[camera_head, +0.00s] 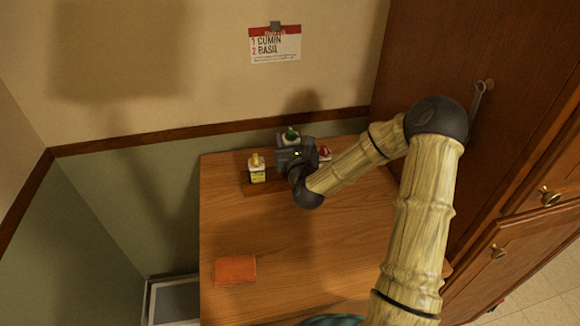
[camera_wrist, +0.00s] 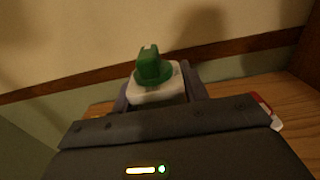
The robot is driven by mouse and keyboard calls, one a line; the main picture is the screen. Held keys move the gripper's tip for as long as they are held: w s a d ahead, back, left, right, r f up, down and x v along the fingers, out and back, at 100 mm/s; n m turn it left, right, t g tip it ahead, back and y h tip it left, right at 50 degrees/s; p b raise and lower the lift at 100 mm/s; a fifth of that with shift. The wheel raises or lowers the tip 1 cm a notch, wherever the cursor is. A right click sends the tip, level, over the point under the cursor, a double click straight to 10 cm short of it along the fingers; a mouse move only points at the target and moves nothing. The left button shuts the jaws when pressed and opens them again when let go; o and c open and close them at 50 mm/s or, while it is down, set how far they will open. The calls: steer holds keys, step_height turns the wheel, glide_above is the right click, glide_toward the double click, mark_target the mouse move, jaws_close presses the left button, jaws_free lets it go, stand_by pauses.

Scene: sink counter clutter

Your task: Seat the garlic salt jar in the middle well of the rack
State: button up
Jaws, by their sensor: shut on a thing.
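My gripper (camera_head: 290,141) is shut on a white jar with a green cap (camera_head: 291,133). In the wrist view, the green-capped jar (camera_wrist: 156,73) stands between the two fingers, its cap above them. Its label is hidden, so I cannot read whether it says garlic salt. The dark wooden rack (camera_head: 262,189) is at the back of the counter, mostly covered by my gripper and wrist. The middle well is hidden. I cannot tell whether the jar's base is in the well or above it.
A yellow-capped jar (camera_head: 257,170) stands at the rack's left end. A red-capped jar (camera_head: 325,153) is just right of my gripper. An orange cloth or sponge (camera_head: 235,270) lies at front left. A note (camera_head: 275,45) on the wall reads "1 Cumin, 2 Basil". The middle counter (camera_head: 300,255) is clear.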

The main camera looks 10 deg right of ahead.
steer(key=shift+w+f, duration=0.1)
steer(key=shift+f, duration=1.7)
steer(key=shift+f, duration=1.85)
steer(key=shift+f, duration=0.1)
steer(key=o, duration=1)
steer(key=shift+o, duration=0.2)
